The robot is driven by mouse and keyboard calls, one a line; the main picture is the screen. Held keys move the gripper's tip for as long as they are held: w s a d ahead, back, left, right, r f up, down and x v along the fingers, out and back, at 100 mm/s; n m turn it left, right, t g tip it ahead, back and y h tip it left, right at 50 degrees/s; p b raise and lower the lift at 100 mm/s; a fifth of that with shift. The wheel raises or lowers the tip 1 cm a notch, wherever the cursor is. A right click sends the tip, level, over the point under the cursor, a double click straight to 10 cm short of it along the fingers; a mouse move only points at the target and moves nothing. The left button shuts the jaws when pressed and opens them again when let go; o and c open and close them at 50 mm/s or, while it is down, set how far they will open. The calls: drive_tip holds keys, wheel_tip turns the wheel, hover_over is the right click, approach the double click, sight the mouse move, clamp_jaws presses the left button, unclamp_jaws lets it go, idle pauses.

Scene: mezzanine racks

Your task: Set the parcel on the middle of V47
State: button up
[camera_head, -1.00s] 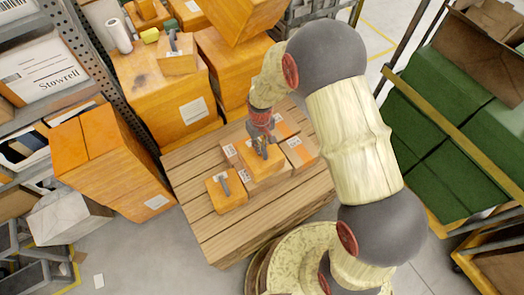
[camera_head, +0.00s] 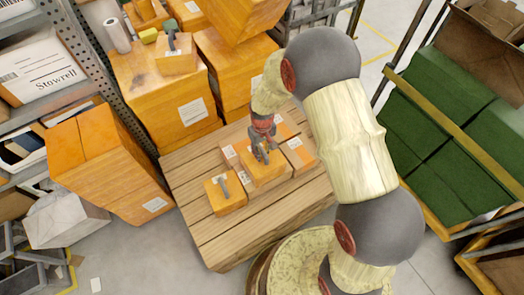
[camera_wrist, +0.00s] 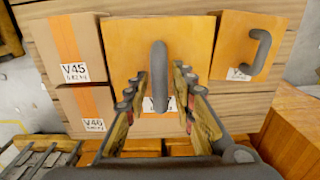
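Gaps show beside the handle.
A second orange parcel with a handle (camera_head: 225,195) stands beside the cartons; its label is partly hidden. The pallet's front planks (camera_head: 240,238) are bare. Tall orange boxes (camera_head: 110,165) stand left, more behind. A rack with green crates (camera_head: 435,130) stands right.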

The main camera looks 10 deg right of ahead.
drive_tip(key=shift+o, duration=0.4)
drive_tip(key=s+d+r+m+t+p, duration=0.1)
drive_tip(key=d+r+p, duration=0.1)
drive_tip(key=r, duration=1.1)
drive_tip(key=s+d+r+t+p, duration=0.1)
drive_tip(key=d+r+p, duration=0.15)
drive_tip(key=r, duration=1.05)
drive_tip(key=s+d+r+m+t, duration=0.1)
drive_tip(key=s+d+r, duration=0.2)
drive_tip(key=s+r, duration=0.6)
drive_tip(key=s+d+r+m+t, duration=0.2)
drive_tip(key=s+d+r, duration=0.1)
drive_tip(key=s+r, duration=0.6)
drive_tip(key=shift+s+m+t, duration=0.3)
drive_tip(key=shift+s, duration=0.95)
drive_tip(key=shift+r, duration=0.1)
